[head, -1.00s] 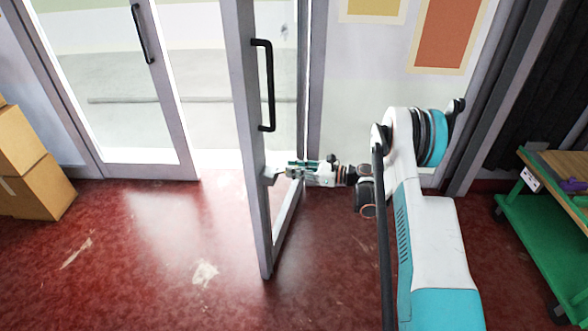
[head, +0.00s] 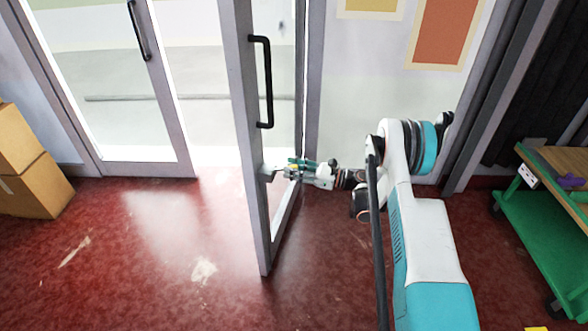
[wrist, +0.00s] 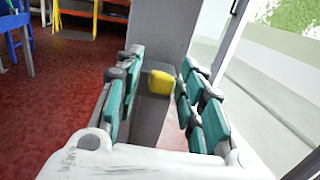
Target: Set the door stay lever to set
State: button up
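The door stay lever shows in the wrist view as a grey bar (wrist: 151,117) with a yellow block (wrist: 161,82) at its far end, against the grey door frame. In the head view it is tiny, at the inner edge of the open glass door (head: 252,200), below the black pull handle. My gripper (wrist: 162,68) is open, with its green-padded fingers on either side of the bar and yellow block. Gaps show between the pads and the block. In the head view my gripper (head: 288,168) reaches left to the door edge. Any set marking is not visible.
A second glass door (head: 140,168) is at the left. Cardboard boxes (head: 28,185) stand at the far left. A green cart (head: 535,225) with a wooden top is at the right. The red floor left of the open door is clear.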

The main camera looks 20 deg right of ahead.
jog(key=v, duration=1.2)
dwell(0.3)
jog(key=shift+r, duration=0.1)
